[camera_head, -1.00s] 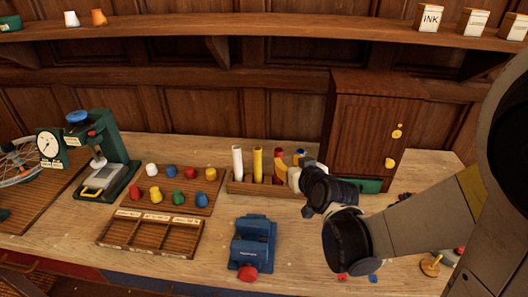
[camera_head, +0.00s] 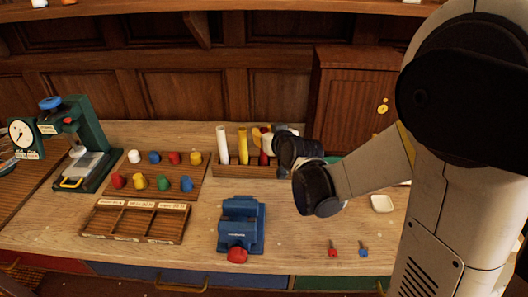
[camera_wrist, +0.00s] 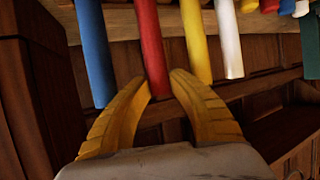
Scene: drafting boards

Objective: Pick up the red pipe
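The red pipe (camera_head: 264,157) stands in a wooden rack (camera_head: 232,171) on the bench, partly hidden by my gripper in the head view. In the wrist view, which looks upside down, the red pipe (camera_wrist: 151,45) runs between the two yellow fingers of my gripper (camera_wrist: 160,84). The fingers are apart, with the pipe's end showing between them; small gaps seem to remain at its sides. My gripper (camera_head: 260,139) also shows at the rack in the head view, its fingers partly hidden.
A blue pipe (camera_wrist: 93,50) and a yellow pipe (camera_wrist: 195,40) flank the red one closely. A white pipe (camera_wrist: 228,40) is farther right. A wooden cabinet (camera_head: 345,95) stands right of the rack. A blue vise-like device (camera_head: 240,222) sits in front.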

